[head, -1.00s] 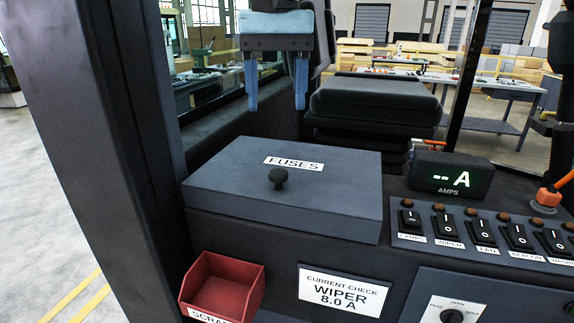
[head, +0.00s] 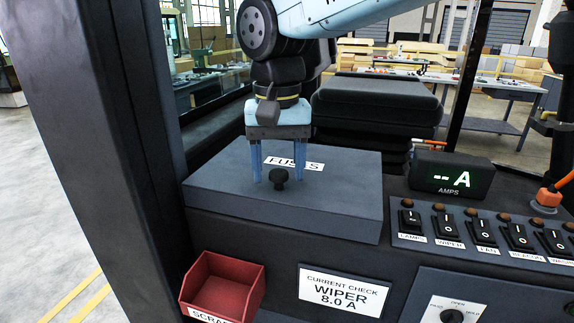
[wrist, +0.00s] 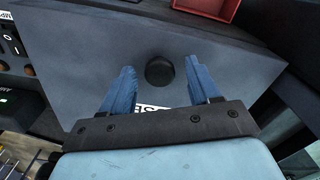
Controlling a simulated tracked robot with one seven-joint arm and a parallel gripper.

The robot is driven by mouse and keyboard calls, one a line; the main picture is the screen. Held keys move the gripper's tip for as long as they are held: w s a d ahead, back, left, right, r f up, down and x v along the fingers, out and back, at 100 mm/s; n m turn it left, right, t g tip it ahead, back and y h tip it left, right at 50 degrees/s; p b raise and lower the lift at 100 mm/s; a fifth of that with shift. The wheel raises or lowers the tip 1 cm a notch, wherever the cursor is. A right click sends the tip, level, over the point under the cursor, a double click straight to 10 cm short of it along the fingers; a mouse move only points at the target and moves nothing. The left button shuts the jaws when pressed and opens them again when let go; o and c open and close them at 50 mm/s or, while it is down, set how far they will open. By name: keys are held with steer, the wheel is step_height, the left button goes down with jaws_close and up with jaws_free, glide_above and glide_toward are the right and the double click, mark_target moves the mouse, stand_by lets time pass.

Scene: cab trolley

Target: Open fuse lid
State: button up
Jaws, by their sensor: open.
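The fuse lid (head: 225,190) is a flat dark grey-blue cover labelled FUSES, and it lies shut on its box. A round black knob (head: 279,176) stands near the front middle of the lid. In the wrist view the knob (wrist: 160,71) shows just ahead of the fingertips, roughly centred between them. My gripper (head: 284,184) is open, with two blue fingers pointing down over the lid, one on each side of the knob in the head view. Whether the fingers touch the lid or the knob cannot be told. The gripper partly covers the FUSES label.
A red scrap bin (head: 222,287) sits below the lid's front left. An amps display (head: 452,175) and a row of rocker switches (head: 483,233) lie to the right. A dark pillar (head: 95,150) stands at left, and a black seat (head: 375,105) is behind.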

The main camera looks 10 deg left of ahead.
jaws_close()
stand_by(0.5)
